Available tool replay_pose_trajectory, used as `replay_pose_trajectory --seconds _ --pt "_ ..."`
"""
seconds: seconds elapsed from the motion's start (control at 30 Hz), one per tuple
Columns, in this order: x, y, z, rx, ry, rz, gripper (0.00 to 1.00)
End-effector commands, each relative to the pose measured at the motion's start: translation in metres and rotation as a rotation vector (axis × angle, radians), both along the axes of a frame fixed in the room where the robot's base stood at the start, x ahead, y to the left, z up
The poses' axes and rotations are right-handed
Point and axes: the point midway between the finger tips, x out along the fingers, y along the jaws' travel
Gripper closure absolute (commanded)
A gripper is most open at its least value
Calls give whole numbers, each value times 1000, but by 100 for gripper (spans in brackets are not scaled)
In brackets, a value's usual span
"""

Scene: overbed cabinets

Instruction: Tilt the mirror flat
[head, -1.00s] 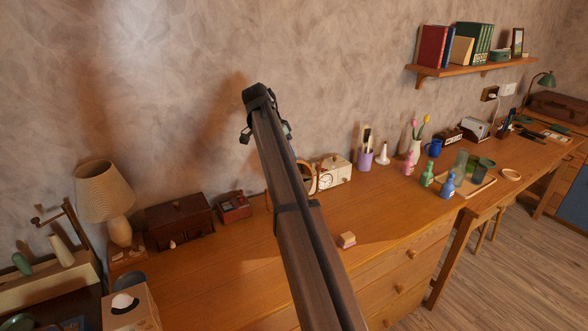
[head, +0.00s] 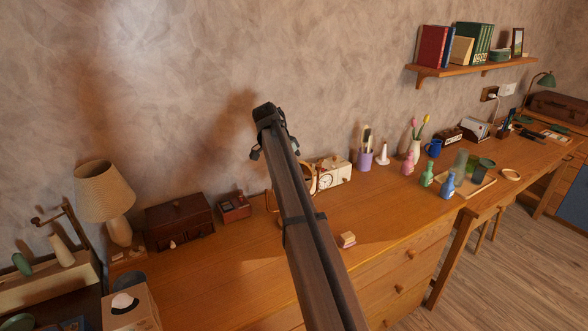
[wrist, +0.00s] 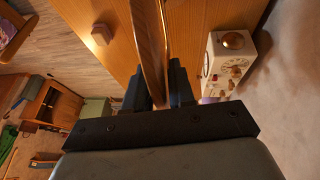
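The mirror shows in the wrist view as a thin wooden-rimmed disc seen edge-on (wrist: 151,45), standing up from between my fingers. In the head view only bits of its round wooden rim (head: 311,179) show beside my arm, which hides the rest. My gripper (wrist: 160,93) has one dark finger on each side of the mirror's edge, with the narrow gap filled by it. It looks shut on the rim, though the contact itself is partly hidden. In the head view my arm hides the gripper's fingers.
A cream clock box (head: 336,171) stands just right of the mirror, close to my gripper. A small block (head: 347,240) lies on the desk in front. A red-brown box (head: 235,206) and a dark chest (head: 180,221) stand left. The front desk top is mostly clear.

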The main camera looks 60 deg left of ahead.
Motion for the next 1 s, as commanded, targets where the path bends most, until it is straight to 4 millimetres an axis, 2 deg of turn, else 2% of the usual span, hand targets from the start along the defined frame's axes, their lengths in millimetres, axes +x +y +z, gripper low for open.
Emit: replay_pose_trajectory --seconds 0.03,0.23,0.73,1.0 --pt "0 0 0 0 0 0 82" --pt "0 0 0 0 0 0 100" --pt "0 1 0 -8 0 0 100" --pt "1 14 -2 -189 -3 1 100"
